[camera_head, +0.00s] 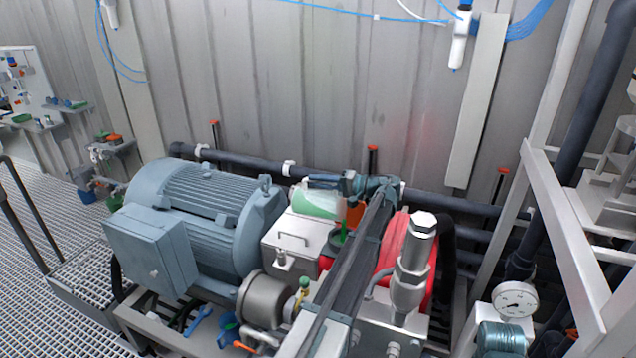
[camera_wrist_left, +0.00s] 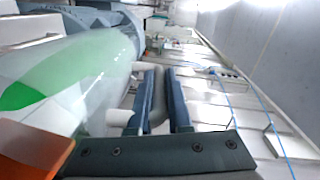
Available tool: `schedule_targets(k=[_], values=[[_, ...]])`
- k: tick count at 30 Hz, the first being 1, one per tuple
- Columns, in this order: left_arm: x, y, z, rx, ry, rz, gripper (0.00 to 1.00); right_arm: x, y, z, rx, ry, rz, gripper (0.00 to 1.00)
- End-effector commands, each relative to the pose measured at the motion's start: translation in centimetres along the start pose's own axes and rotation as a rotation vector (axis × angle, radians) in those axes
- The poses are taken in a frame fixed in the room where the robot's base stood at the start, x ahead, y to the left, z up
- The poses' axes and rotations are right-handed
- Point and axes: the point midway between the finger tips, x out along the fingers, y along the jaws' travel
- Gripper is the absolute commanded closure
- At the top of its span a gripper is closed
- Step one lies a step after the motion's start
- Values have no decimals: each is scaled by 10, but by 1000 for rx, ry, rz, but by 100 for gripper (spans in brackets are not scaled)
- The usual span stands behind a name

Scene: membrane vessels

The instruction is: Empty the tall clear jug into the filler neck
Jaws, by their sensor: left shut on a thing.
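The tall clear jug (camera_head: 318,203) lies tipped nearly on its side above the machine, with green liquid inside. It fills the left of the left wrist view (camera_wrist_left: 85,75), its green liquid along the wall. My left gripper (camera_head: 365,185) is shut on the jug's handle; in the wrist view its two blue fingers (camera_wrist_left: 160,100) are either side of the handle bar. A thin green streak, seemingly liquid, stands below the jug at a dark green ring, apparently the filler neck (camera_head: 338,238). My arm hides part of this area. My right gripper is not in view.
A large blue-grey motor (camera_head: 205,215) stands to the left. A metal box (camera_head: 295,243) is below the jug. A red guard (camera_head: 393,245) and an upright metal cylinder (camera_head: 414,255) are to the right. An orange part (camera_head: 355,215) is close by the jug.

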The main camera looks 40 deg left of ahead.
Motion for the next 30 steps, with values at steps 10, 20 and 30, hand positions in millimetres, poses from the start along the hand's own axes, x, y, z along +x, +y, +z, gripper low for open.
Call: schedule_targets(k=[10, 20, 30], values=[[-10, 6, 1, 0, 15, -75, 100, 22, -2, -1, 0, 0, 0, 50], [-18, 7, 1, 1, 28, -138, 100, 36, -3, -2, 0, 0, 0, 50], [-21, 6, 1, 0, 31, -161, 100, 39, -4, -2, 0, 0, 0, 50]])
